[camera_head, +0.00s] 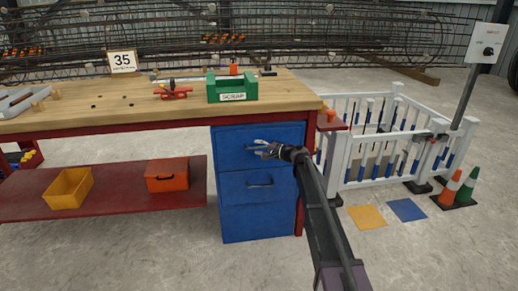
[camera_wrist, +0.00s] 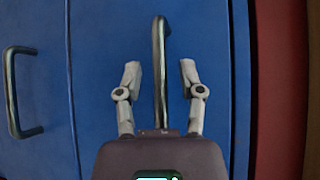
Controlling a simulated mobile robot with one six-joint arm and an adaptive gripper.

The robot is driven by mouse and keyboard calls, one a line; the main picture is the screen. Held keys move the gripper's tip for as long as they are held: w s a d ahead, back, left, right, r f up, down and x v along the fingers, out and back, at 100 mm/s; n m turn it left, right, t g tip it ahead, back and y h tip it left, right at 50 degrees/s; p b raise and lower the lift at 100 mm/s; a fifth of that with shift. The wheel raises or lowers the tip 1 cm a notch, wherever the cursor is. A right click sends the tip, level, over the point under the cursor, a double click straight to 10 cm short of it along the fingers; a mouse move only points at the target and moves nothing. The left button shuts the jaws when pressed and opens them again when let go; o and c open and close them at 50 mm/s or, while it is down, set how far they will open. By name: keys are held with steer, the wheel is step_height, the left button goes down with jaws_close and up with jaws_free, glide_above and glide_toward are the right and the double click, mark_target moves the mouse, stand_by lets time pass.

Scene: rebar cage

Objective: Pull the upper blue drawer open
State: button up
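The blue cabinet under the bench's right end has an upper blue drawer (camera_head: 230,138), which looks flush with the front below it. My gripper (camera_head: 262,148) reaches in front of this drawer from the right and hides much of its handle. In the wrist view the upper drawer (camera_wrist: 100,90) fills the middle, and its dark bar handle (camera_wrist: 160,50) runs up between the two fingers of my gripper (camera_wrist: 160,70). The fingers are open, with a visible gap on each side of the handle. I see no finger contact with it.
The lower blue drawer (camera_head: 240,190) has its own handle, which also shows at the left of the wrist view (camera_wrist: 12,92). A green scrap box (camera_head: 232,88) stands on the workbench (camera_head: 130,98). White fencing (camera_head: 360,160) and cones (camera_head: 458,188) are at right.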

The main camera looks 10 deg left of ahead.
jaws_close()
